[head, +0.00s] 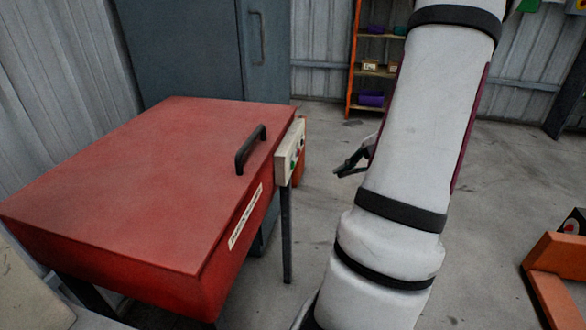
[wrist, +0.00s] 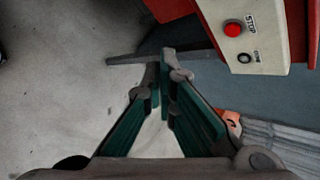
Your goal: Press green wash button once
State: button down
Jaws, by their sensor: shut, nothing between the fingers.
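The beige control box (head: 282,168) is fixed to the right front corner of the red lidded washer (head: 150,170). A small green spot, apparently the green button (head: 292,166), shows on its face in the head view. In the wrist view the box (wrist: 275,50) is at the upper right, with a red STOP button (wrist: 232,30) and a dark-ringed button (wrist: 245,58) below it. No green button is visible in the wrist view. My gripper (wrist: 163,62) is shut and empty. In the head view my gripper (head: 345,168) is right of the box, apart from it, partly hidden by my arm.
A black handle (head: 250,150) stands up from the red lid. A blue-grey cabinet (head: 190,50) is behind the washer, and an orange shelf (head: 375,70) stands at the back. An orange frame (head: 550,275) is at the right. The concrete floor between is clear.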

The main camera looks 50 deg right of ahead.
aim_at(293, 165)
jog(key=w+a+b, duration=0.1)
jog(key=w+a, duration=0.2)
jog(key=w, duration=0.5)
jog(key=shift+a, duration=0.2)
jog(key=shift+w, duration=0.25)
dwell(1.3)
jog(key=shift+w+a+b, duration=0.15)
jog(key=shift+w+b, duration=0.05)
jog(key=shift+b, duration=0.1)
jog(key=shift+w+a, duration=0.2)
jog(key=shift+w, duration=0.25)
dwell(0.9)
jog(key=shift+s, duration=0.1)
jog(key=shift+s+d, duration=0.35)
jog(key=shift+s, duration=0.35)
jog(key=shift+s, duration=0.15)
